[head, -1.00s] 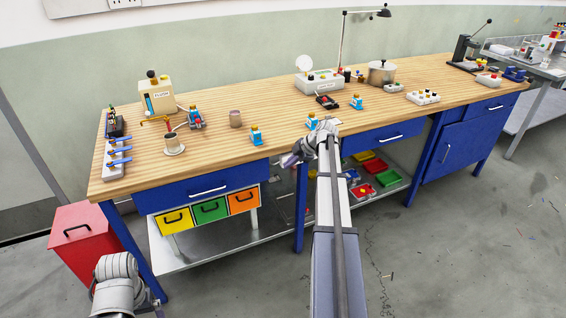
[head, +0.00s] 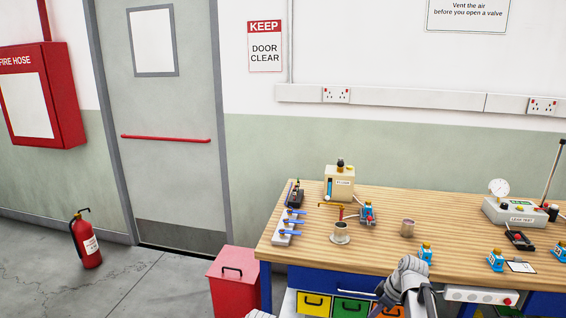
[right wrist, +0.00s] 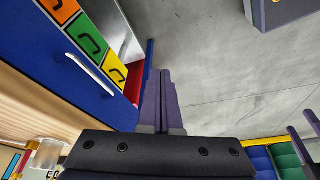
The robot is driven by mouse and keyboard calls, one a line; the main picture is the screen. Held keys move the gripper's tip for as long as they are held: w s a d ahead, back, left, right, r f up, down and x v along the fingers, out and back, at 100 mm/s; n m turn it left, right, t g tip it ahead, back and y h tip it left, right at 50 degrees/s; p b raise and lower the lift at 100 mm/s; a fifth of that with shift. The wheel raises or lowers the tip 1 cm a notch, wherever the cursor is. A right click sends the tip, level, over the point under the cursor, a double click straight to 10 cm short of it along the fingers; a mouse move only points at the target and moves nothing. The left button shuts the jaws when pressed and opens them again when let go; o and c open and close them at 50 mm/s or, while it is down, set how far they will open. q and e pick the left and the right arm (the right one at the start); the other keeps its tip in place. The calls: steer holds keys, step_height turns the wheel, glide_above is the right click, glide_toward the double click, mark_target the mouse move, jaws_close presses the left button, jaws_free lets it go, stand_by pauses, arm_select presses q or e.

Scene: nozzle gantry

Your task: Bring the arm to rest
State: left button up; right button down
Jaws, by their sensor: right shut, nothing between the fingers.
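My right arm (head: 412,282) shows at the bottom of the head view, in front of the bench's front edge, its wrist bent. My right gripper (right wrist: 163,128) is shut and empty in the right wrist view, its two dark purple fingers together over the grey floor beside the blue drawer front. In the head view the gripper is small and partly hidden behind the wrist. Only a small piece of my left arm shows at the bottom edge of the head view; its gripper is out of sight.
The wooden bench (head: 375,238) carries a row of blue-handled valves (head: 290,225), a grey cup (head: 408,228) and small blue-and-yellow parts. A red bin (head: 235,285) stands at its left end. A fire extinguisher (head: 86,240) stands near the door. Floor between them is clear.

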steer(key=s+a+r+m+g+h+p, duration=0.1)
steer(key=s+a+m+h+p, duration=0.1)
steer(key=s+a, duration=0.8)
steer(key=s+a+r+m+g+h+p, duration=0.1)
steer(key=s+a+m, duration=0.3)
steer(key=s+a, duration=0.6)
steer(key=shift+s+a+r+m+g+h+p, duration=0.3)
steer(key=shift+a+r+h, duration=0.4)
steer(key=shift+a, duration=0.55)
steer(key=shift+w+f, duration=0.15)
